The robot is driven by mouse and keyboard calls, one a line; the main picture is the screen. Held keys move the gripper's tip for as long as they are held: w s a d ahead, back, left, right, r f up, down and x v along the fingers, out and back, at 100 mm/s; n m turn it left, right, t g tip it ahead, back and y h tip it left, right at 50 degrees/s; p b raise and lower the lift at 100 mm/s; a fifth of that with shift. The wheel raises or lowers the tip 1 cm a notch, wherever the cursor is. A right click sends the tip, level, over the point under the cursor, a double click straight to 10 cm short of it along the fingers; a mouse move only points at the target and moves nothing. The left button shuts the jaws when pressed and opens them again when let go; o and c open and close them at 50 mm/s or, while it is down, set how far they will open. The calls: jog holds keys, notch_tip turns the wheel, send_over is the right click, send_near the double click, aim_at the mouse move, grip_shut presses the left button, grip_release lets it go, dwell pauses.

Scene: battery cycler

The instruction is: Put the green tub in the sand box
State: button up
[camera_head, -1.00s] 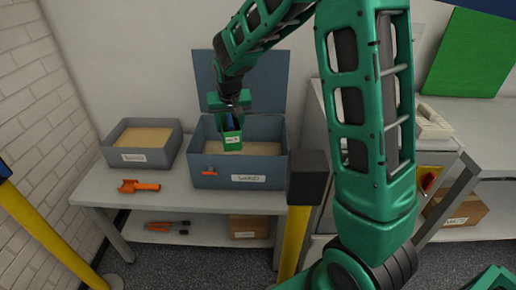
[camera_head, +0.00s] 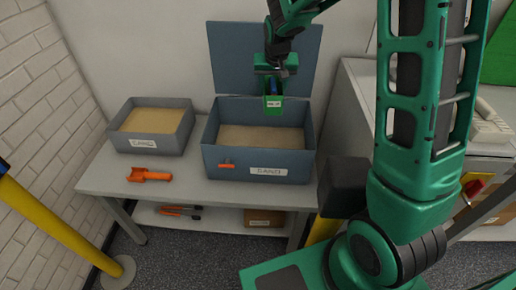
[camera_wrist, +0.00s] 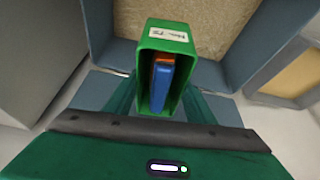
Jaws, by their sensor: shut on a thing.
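The green tub (camera_head: 273,103) is held by my gripper (camera_head: 273,80), which is shut on it. In the wrist view the green tub (camera_wrist: 167,40) has a white label, and a blue and orange item (camera_wrist: 160,82) stands inside it. In the head view the tub appears over the right back part of the blue-grey sand box (camera_head: 212,160), in front of its raised lid. The sand box is open, holds sand and has a label reading SAND and an orange latch on its front. Whether the tub touches the sand is hard to tell; it looks held above it.
A smaller open grey box (camera_head: 150,142) of sand stands left of the sand box. An orange scoop (camera_head: 149,175) lies on the bench (camera_head: 190,190) in front of it. The raised lid (camera_head: 235,60) stands behind the sand box. A dark-topped yellow post (camera_head: 343,187) stands at the right front.

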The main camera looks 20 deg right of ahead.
jog(key=shift+s+a+f+n, duration=0.1)
jog(key=shift+s+a+n, duration=0.15)
jog(key=shift+n, duration=0.15)
jog(key=s+a+n+g+y, duration=0.1)
jog(key=s+a+n+y, duration=0.2)
jog(key=s+a+n, duration=0.35)
jog(key=s+a+n+g+y, duration=0.1)
jog(key=s+a+n+y, duration=0.15)
jog(key=a+n, duration=0.6)
jog(key=w+d+f+n, duration=0.1)
jog(key=w+d+f, duration=0.5)
jog(key=d+f, duration=0.3)
jog(key=shift+w+d+f, duration=0.3)
jog(key=shift+d+f, duration=0.05)
jog(key=shift+f, duration=0.8)
jog(key=shift+f, duration=0.6)
jog(key=o, duration=1.4)
